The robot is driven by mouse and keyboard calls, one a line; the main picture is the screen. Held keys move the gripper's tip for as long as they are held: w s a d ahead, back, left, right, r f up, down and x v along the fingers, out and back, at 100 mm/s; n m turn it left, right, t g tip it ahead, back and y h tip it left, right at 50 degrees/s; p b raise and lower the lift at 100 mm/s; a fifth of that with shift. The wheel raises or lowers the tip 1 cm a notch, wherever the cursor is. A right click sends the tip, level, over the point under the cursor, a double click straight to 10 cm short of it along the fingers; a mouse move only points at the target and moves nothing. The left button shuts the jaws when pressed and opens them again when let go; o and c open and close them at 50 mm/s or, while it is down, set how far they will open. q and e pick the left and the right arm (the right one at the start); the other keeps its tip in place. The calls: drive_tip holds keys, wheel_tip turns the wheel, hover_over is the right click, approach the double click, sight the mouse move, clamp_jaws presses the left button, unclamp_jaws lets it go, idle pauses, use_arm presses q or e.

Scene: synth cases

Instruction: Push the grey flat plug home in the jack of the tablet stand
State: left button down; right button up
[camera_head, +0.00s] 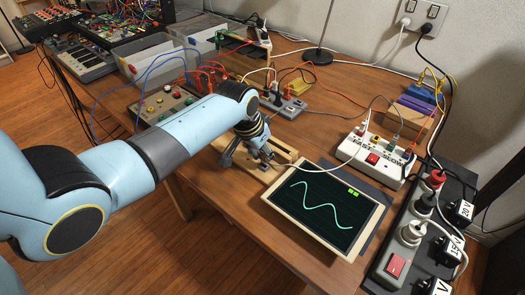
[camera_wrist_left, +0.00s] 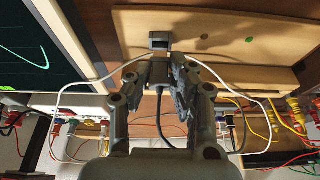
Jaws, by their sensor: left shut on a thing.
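The tablet stand is a pale wooden piece (camera_head: 284,155) beside the tablet screen (camera_head: 325,206), which shows a green wave. In the left wrist view its board (camera_wrist_left: 225,30) carries a small grey block (camera_wrist_left: 159,41) with a dark face, which looks like the jack. My left gripper (camera_head: 262,157) is low over the stand. In the wrist view its fingers (camera_wrist_left: 163,74) are shut on the grey flat plug (camera_wrist_left: 160,72), whose dark cable trails away behind. The plug lies just in front of the block, roughly in line; I cannot tell whether they touch. The fingers hide much of the plug.
A white power strip (camera_head: 376,157) with several plugs stands right of the stand, and a dark strip (camera_head: 418,235) lies at the right edge. A button box (camera_head: 170,103) sits behind my arm. Loose white cables loop close around the gripper.

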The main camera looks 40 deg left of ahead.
use_arm(q)
drive_tip(key=shift+p, duration=0.3)
idle(0.5)
drive_tip(key=shift+f+b, duration=0.8)
drive_tip(key=shift+f, duration=0.35)
drive_tip(key=c, duration=1.1)
unclamp_jaws()
drive_tip(key=v, duration=1.2)
